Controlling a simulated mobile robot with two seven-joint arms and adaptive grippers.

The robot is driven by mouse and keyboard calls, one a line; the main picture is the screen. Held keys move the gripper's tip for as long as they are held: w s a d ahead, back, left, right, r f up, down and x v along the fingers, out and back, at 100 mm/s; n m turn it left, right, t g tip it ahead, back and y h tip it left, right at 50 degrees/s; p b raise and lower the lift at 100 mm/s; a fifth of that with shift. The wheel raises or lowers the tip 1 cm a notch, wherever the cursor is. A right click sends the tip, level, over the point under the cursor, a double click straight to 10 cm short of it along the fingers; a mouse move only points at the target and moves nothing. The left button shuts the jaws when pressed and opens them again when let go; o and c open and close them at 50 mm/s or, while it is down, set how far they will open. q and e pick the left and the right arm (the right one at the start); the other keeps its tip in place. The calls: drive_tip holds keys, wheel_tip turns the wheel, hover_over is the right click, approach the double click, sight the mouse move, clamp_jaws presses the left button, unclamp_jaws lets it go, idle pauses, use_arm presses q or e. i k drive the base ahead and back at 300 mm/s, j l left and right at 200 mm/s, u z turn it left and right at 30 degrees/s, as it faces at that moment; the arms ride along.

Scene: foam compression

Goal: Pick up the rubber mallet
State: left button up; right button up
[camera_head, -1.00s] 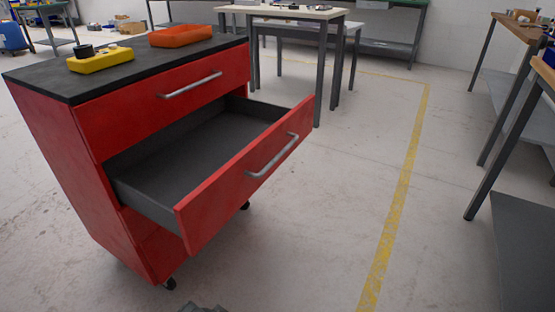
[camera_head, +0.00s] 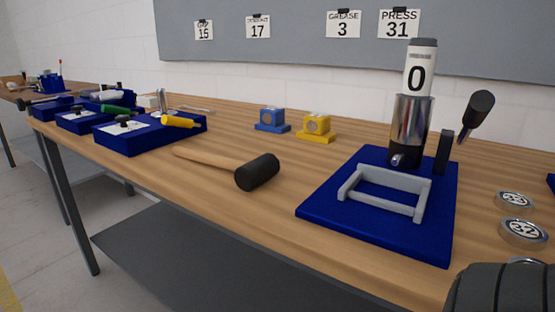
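The rubber mallet lies on its side on the wooden workbench. Its black head (camera_head: 258,172) is toward the middle of the view, and its light wooden handle (camera_head: 205,159) points left and slightly away. Nothing touches or covers it. No gripper fingers show in the head view. A dark, ribbed, rounded shape (camera_head: 500,292) cuts into the lower right corner, and I cannot tell what it is.
A blue press base (camera_head: 335,215) with a grey frame and upright cylinder stands right of the mallet. Numbered discs (camera_head: 522,231) lie farther right. Blue and yellow blocks (camera_head: 317,127) sit behind. Blue trays (camera_head: 150,140) are at left. Bench (camera_head: 225,205) around the mallet is clear.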

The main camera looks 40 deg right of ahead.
sight(249, 176)
drive_tip(key=z, duration=1.05)
drive_tip(key=i+j+z, duration=0.2)
drive_tip(key=j, duration=0.4)
drive_tip(key=j+z, duration=0.25)
drive_tip(key=j, duration=0.4)
